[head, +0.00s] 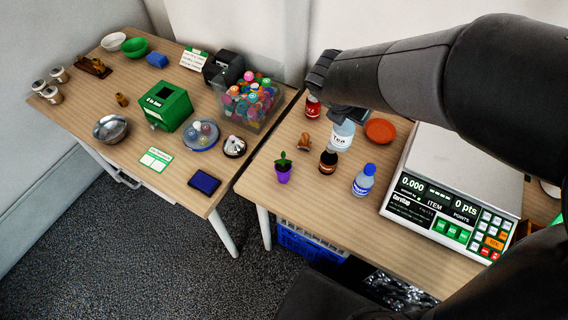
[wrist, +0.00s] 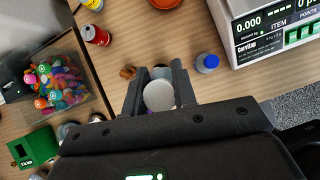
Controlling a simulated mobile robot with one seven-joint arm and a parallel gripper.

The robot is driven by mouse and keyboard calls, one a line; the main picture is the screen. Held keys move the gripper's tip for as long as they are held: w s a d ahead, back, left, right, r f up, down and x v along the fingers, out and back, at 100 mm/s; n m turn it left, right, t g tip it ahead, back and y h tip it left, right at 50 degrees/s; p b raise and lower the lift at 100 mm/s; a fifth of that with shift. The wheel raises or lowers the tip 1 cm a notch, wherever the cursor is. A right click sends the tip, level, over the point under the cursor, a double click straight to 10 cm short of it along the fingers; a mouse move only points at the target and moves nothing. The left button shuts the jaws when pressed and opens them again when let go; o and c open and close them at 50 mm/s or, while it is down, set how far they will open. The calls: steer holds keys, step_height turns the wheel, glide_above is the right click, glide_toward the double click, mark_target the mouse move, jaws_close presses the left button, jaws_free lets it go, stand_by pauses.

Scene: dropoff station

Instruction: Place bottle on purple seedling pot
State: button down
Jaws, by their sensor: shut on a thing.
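My gripper (head: 345,116) is shut on a white-capped bottle labelled "Tea" (head: 342,137) and holds it upright. In the wrist view the round white cap (wrist: 159,96) sits between the two fingers of my gripper (wrist: 158,78). The head view does not clearly show whether the bottle's base touches the table. The purple seedling pot (head: 283,176), with a small green plant, stands on the right table near its left front edge. It is to the left of and nearer than the bottle. In the wrist view the pot is mostly or wholly hidden behind my gripper.
Close by stand a dark bottle (head: 328,162), a blue-capped bottle (head: 364,180), a small brown figure (head: 304,142), a red can (head: 313,107) and an orange dish (head: 380,131). A scale (head: 436,209) fills the right side. A clear bin (head: 246,116) stands on the left table.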

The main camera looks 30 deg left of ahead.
steer(key=s+a+f, duration=0.7)
steer(key=a+f, duration=0.2)
steer(key=a, duration=0.3)
steer(key=shift+s+a+f, duration=0.2)
steer(key=shift+f, duration=0.1)
steer(key=shift+f, duration=0.1)
steer(key=c, duration=1.2)
jaws_free()
steer(key=shift+o, duration=0.2)
steer(key=v, duration=1.2)
steer(key=shift+s, duration=0.1)
